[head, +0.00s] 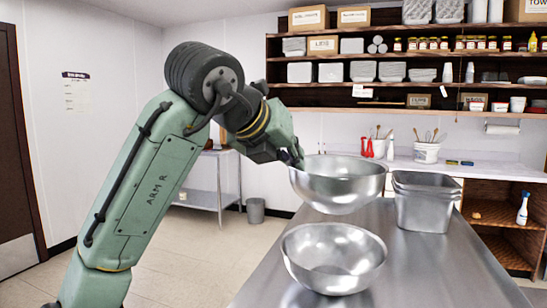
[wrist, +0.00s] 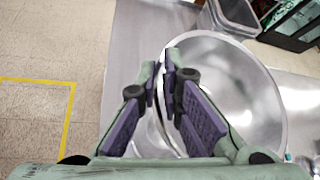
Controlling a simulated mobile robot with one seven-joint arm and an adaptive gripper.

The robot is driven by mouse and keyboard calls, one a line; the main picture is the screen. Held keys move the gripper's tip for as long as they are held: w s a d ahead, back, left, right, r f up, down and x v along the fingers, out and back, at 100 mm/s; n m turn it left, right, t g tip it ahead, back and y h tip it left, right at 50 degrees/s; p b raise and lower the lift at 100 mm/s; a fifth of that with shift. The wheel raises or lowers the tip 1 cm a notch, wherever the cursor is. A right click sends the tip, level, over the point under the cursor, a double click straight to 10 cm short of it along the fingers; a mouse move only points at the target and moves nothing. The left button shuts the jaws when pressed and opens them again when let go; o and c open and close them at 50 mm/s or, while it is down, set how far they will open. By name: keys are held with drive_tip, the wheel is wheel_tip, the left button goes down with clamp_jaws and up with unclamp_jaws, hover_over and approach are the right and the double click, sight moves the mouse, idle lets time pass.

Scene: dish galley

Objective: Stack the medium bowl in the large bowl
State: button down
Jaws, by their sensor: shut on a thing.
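My gripper (head: 296,160) is shut on the left rim of a shiny steel bowl, which I take to be the medium bowl (head: 340,185). This bowl is roughly upright and seems held above the steel table. In the wrist view the fingers (wrist: 168,78) pinch its rim, and the bowl (wrist: 235,95) opens to the right, empty. Another steel bowl, which I take to be the large bowl (head: 333,262), stands upright and empty on the table, nearer the head camera and lower.
A stack of rectangular steel pans (head: 422,208) stands right of the held bowl; it also shows at the top of the wrist view (wrist: 232,18). The steel table (head: 440,270) is clear at the front right. A back counter holds a white utensil tub (head: 426,153).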

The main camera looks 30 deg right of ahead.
drive_tip(key=shift+f+b, duration=1.9)
drive_tip(key=shift+f, duration=3.3)
drive_tip(key=shift+s, duration=0.1)
drive_tip(key=c, duration=1.7)
unclamp_jaws()
drive_tip(key=shift+o, duration=0.2)
